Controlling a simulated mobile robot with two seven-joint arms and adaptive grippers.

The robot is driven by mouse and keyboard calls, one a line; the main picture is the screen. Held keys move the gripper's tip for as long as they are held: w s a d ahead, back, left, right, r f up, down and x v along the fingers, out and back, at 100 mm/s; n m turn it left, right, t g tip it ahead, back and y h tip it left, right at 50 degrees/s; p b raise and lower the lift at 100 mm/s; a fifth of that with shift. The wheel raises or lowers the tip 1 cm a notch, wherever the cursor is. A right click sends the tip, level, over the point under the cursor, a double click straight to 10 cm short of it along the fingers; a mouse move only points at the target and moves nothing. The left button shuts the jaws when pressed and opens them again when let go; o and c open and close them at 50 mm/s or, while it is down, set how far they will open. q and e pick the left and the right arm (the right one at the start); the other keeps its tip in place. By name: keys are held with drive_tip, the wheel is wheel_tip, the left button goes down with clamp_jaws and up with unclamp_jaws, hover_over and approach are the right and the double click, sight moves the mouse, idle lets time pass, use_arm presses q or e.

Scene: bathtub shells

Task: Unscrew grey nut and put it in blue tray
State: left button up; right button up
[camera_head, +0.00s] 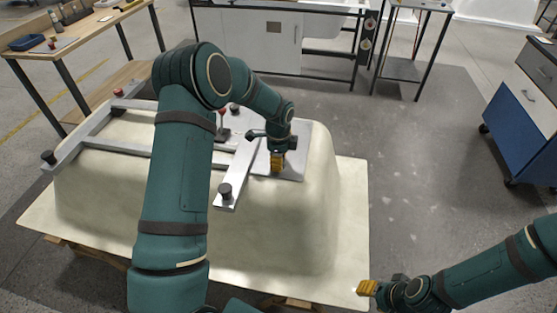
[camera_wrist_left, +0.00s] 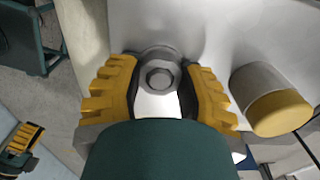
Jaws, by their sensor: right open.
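The grey nut (camera_wrist_left: 158,77) sits on a flat grey metal plate in the left wrist view, between and just beyond the fingertips of my left gripper (camera_wrist_left: 158,95). The yellow fingers are spread, with a gap on each side of the nut. In the head view my left gripper (camera_head: 277,163) points down at the plate (camera_head: 293,171) on top of the shell and hides the nut. A blue tray (camera_head: 27,42) lies on the wooden workbench at the far upper left. My right gripper (camera_head: 367,287) is open and empty by the shell's front right corner.
The cream tub shell (camera_head: 270,235) carries a metal frame (camera_head: 125,148) with dark knobs. A blue and white cabinet (camera_head: 520,110) is at right. The floor between is clear.

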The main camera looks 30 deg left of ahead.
use_arm(q)
drive_tip(key=n, duration=0.3)
clamp_jaws()
drive_tip(key=n, duration=0.3)
drive_tip(key=shift+b, duration=0.35)
drive_tip(key=n, duration=0.7)
drive_tip(key=o, duration=1.1)
unclamp_jaws()
drive_tip(key=shift+c, duration=0.8)
